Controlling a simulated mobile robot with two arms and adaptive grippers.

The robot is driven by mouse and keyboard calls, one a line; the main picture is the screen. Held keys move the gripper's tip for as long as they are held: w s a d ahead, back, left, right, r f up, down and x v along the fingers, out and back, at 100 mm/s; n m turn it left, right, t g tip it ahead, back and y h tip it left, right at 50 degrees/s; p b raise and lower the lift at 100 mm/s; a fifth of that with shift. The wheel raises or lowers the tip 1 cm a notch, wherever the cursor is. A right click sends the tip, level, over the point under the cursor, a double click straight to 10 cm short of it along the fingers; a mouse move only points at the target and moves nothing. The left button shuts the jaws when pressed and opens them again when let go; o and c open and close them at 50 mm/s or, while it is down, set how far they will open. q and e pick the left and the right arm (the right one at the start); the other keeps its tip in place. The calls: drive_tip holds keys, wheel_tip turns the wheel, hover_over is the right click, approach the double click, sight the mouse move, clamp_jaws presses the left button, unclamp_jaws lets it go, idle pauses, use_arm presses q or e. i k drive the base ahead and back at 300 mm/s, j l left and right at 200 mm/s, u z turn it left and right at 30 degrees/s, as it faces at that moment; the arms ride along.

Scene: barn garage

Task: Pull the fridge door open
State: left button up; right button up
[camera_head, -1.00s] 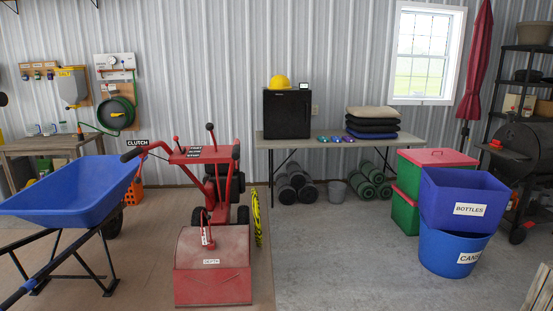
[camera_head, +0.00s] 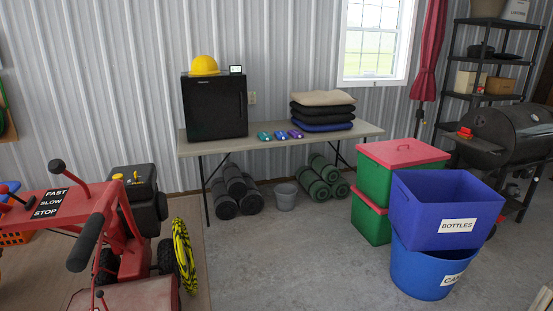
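The fridge is a small black box (camera_head: 214,107) on the left end of a long folding table (camera_head: 290,142) against the wall. Its door faces me and looks shut. A yellow hard hat (camera_head: 204,66) and a small white device with a dark screen (camera_head: 236,70) sit on top of it. Neither of my grippers shows in the head view, so I cannot see their state.
Green bins with red lids (camera_head: 404,153), a blue bottles bin (camera_head: 447,208) and a blue cans bin (camera_head: 430,268) stand at the right. Concrete floor (camera_head: 290,255) between them is clear.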

sight(215, 107)
drive_tip(key=i+l, duration=0.15)
drive_tip(key=i, duration=0.55)
drive_tip(key=i+l, duration=0.1)
drive_tip(key=i, duration=0.55)
drive_tip(key=i+l, duration=0.15)
drive_tip(key=i, duration=0.55)
drive_tip(key=i+l, duration=0.1)
drive_tip(key=i, duration=0.55)
